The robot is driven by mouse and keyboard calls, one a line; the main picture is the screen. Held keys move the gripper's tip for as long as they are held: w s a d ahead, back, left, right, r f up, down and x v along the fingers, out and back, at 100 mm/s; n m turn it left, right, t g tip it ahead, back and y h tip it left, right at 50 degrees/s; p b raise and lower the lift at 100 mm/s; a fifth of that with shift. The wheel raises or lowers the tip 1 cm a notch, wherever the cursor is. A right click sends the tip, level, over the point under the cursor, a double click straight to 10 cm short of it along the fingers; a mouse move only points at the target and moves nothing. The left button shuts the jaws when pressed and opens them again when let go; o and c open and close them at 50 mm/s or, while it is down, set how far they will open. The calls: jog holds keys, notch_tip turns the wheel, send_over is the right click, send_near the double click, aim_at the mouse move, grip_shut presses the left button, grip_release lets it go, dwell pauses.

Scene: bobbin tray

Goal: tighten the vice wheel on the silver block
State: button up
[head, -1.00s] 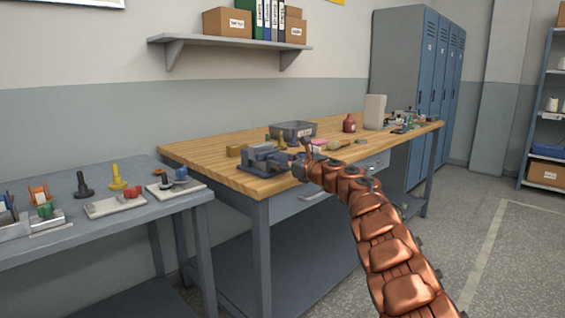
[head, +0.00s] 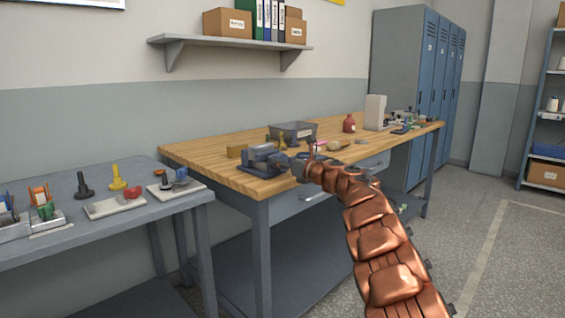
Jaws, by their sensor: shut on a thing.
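The blue-grey vice (head: 262,160) stands on the wooden workbench (head: 205,160) near its front left corner. My gripper (head: 299,167) is at the right side of the vice, at the front edge of the bench, where the vice wheel would sit. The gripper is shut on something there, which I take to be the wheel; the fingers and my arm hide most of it. I cannot make out the silver block in the vice jaws at this size.
A grey side table (head: 95,244) at left holds trays and several coloured pieces. The floor at right is clear.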

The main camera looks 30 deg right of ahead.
jog(key=m+p, duration=0.1)
jog(key=m, duration=0.1)
jog(key=m+p, duration=0.2)
jog(key=shift+r+m, duration=0.2)
jog(key=shift+m, duration=0.2)
jog(key=m+p, duration=0.3)
jog(key=shift+m, duration=0.3)
jog(key=m+p, duration=0.2)
jog(key=p, duration=0.1)
jog(key=shift+m, duration=0.4)
jog(key=m+p, duration=0.4)
jog(key=p, duration=0.1)
jog(key=m+p, duration=0.7)
jog(key=p, duration=0.1)
jog(key=shift+r+m, duration=0.1)
jog(key=shift+m, duration=0.2)
jog(key=m+p, duration=0.4)
jog(key=shift+p, duration=0.3)
jog(key=shift+f+m+p, duration=0.15)
jog(key=shift+m+p, duration=0.45)
jog(key=shift+m, duration=0.25)
jog(key=shift+f+m+p, duration=0.15)
jog(key=shift+m+p, duration=0.4)
jog(key=shift+m, duration=0.3)
